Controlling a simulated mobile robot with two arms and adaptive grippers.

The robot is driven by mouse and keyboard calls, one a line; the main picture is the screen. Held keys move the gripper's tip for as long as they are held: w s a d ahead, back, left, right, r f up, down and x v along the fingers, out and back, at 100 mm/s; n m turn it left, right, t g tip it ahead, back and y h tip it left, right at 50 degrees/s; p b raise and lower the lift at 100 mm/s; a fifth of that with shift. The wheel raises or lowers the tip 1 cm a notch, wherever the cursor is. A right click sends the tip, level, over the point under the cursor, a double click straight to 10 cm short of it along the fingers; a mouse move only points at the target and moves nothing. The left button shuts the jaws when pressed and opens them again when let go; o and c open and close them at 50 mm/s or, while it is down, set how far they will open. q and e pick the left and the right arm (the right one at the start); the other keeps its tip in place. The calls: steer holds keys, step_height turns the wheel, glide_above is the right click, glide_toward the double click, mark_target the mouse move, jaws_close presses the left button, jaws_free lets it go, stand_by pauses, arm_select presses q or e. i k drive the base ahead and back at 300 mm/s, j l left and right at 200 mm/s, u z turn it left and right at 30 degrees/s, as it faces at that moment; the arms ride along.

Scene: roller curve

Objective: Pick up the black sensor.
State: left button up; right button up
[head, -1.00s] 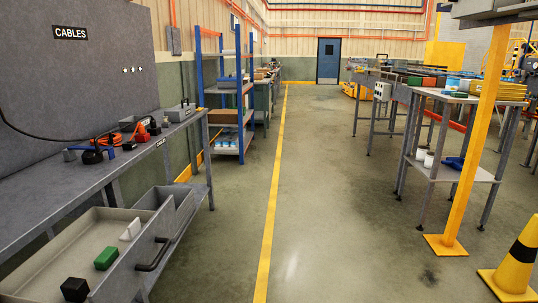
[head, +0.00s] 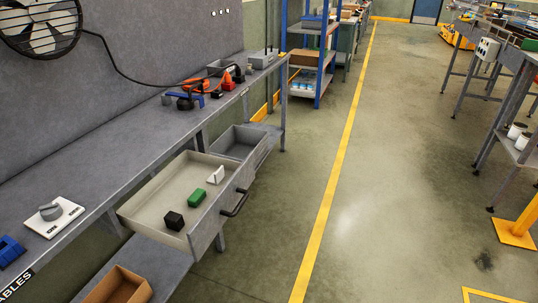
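The black sensor (head: 174,221) is a small dark block. It lies in the near part of the open grey drawer (head: 148,211), under the workbench at the left. A green block (head: 197,199) and a white piece (head: 215,175) lie behind it in the same drawer, apart from it. Neither of my grippers shows in the head view.
The workbench (head: 120,150) carries a rotary switch (head: 51,213), cables and tools. A second open drawer (head: 240,140) is just beyond. A cardboard box (head: 118,287) sits on the lower shelf (head: 165,268). The floor (head: 275,215) right of the drawers is clear.

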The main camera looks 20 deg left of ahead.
mark_target(173, 220)
steer(key=u, duration=1.3)
